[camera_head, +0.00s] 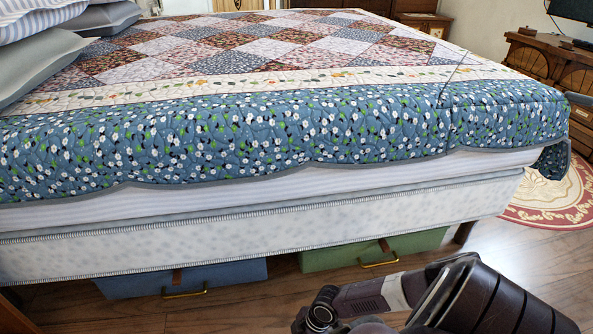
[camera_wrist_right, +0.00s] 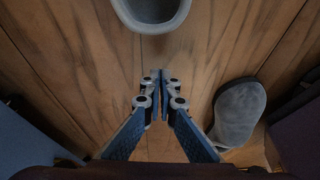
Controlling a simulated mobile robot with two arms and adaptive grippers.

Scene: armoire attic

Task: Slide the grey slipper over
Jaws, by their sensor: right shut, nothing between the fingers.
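In the right wrist view a grey slipper (camera_wrist_right: 237,112) lies on the wooden floor to the right of my right gripper, apart from it. A second grey, slipper-like thing (camera_wrist_right: 152,14) is cut off by the top edge, beyond the fingertips; only a rounded end with a darker inside shows. My right gripper (camera_wrist_right: 161,76) is shut and empty, its fingertips together between the two, with bare floor around them. In the head view my right arm comes in at the bottom right, but no slipper shows there. My left gripper is in neither view.
A bed with a patchwork quilt (camera_head: 260,75) fills the head view. Under it are a blue box (camera_head: 225,276) and a green box (camera_head: 335,257) with brass handles. A round rug (camera_head: 565,198) lies at the right. Wooden floor (camera_head: 535,262) is clear at the lower right.

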